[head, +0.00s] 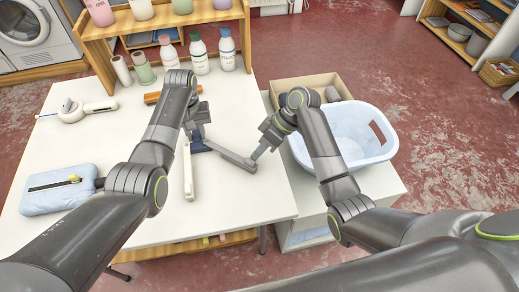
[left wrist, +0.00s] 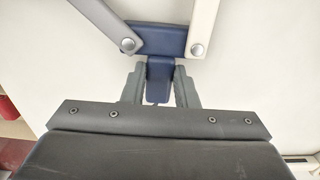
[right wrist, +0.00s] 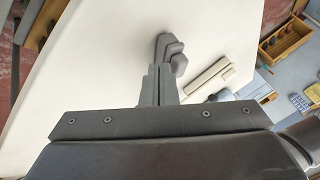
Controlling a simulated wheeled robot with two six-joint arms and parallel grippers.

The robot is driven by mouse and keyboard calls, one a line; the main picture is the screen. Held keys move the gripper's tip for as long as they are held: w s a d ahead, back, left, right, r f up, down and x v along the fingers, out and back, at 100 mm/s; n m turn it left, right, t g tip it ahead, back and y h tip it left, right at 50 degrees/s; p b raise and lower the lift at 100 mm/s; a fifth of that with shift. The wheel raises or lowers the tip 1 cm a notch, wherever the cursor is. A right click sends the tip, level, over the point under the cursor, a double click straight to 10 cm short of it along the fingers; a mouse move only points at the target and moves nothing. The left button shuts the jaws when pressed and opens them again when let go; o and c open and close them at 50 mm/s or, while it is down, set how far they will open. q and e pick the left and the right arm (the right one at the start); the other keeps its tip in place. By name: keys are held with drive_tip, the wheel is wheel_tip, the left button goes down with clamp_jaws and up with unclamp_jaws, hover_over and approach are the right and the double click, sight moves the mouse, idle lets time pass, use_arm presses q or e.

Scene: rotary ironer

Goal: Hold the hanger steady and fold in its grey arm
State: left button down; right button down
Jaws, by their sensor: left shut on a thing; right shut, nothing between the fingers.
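The folding hanger lies on the white table with a navy hub (left wrist: 145,35), a grey arm (head: 232,157) and a white arm (head: 188,178). In the left wrist view the grey arm (left wrist: 108,25) and white arm (left wrist: 204,25) spread apart from the hub's two pivots. My left gripper (head: 200,126) is shut on the navy tab of the hub, also clear in the left wrist view (left wrist: 160,85). My right gripper (head: 256,153) is shut and empty beside the outer end of the grey arm; whether it touches is unclear. In the right wrist view its fingers (right wrist: 159,84) are together, close to a grey piece.
A pale blue basket (head: 382,155) and a cardboard box (head: 290,84) stand right of the table. Several bottles (head: 199,55) line the back under a wooden shelf. A blue pad (head: 60,200) and a white device (head: 98,107) lie left. The table's front centre is clear.

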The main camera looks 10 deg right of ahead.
drive_tip(key=s+m+t, duration=0.1)
drive_tip(key=s+a+m, duration=0.1)
drive_tip(key=shift+a+m+t, duration=0.25)
drive_tip(key=shift+m+t, duration=0.55)
drive_tip(key=shift+m, duration=0.3)
drive_tip(key=s+a, duration=0.3)
drive_tip(key=shift+a, duration=0.25)
drive_tip(key=shift+s+a, duration=0.3)
drive_tip(key=shift+a, duration=0.1)
drive_tip(key=shift+w+d, duration=0.1)
drive_tip(key=shift+w, duration=0.05)
